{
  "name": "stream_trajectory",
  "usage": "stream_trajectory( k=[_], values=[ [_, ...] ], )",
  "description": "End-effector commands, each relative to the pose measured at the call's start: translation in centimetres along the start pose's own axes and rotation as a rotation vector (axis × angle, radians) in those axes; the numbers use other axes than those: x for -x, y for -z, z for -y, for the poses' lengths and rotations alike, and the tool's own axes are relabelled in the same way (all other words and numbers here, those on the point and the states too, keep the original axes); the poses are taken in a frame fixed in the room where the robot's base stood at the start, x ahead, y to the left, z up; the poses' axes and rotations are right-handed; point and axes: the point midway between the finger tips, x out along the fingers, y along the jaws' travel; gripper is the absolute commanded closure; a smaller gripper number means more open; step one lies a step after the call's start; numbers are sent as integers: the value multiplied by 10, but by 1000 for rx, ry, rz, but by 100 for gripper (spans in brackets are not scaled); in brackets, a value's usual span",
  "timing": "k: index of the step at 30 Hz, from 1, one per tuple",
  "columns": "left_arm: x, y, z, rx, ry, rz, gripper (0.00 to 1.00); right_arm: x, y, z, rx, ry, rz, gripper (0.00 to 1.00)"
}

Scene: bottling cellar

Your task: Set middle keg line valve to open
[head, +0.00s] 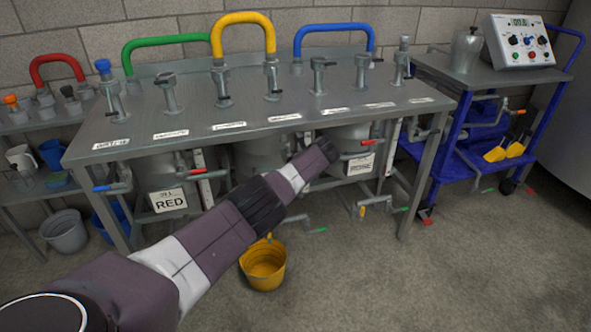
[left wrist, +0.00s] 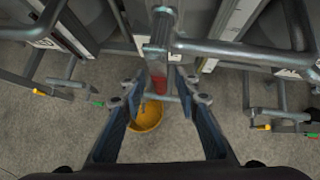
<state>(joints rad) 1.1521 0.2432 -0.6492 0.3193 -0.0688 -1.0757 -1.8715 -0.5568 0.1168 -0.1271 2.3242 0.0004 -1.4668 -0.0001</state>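The middle keg (head: 258,152) stands under the steel table, partly behind my left arm. Its line valve is hidden by the arm in the head view. In the left wrist view a red valve handle (left wrist: 159,83) hangs below a vertical steel pipe fitting (left wrist: 160,35). My left gripper (left wrist: 160,92) is open, with one finger on each side of the red handle. I cannot tell whether either finger touches it. In the head view the fingers are hidden behind the wrist. My right gripper is in neither view.
The steel table (head: 200,143) overhangs the kegs. The left keg (head: 170,195) is labelled RED. Another red handle (head: 371,143) shows on the right. A yellow bucket (head: 264,268) stands on the floor below my arm. A blue cart (head: 462,170) stands at the right.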

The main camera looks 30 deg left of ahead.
Motion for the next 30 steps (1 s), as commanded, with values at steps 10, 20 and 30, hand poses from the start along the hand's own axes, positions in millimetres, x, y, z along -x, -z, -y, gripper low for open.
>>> stream_trajectory(
  k=[10,20,30],
  values=[
    [22,0,0,0,3,1,71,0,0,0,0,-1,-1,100],
    [67,0,0,0,4,1,71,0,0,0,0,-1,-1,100],
    [111,2,0,-1,1,-2,71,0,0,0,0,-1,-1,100]
  ],
)
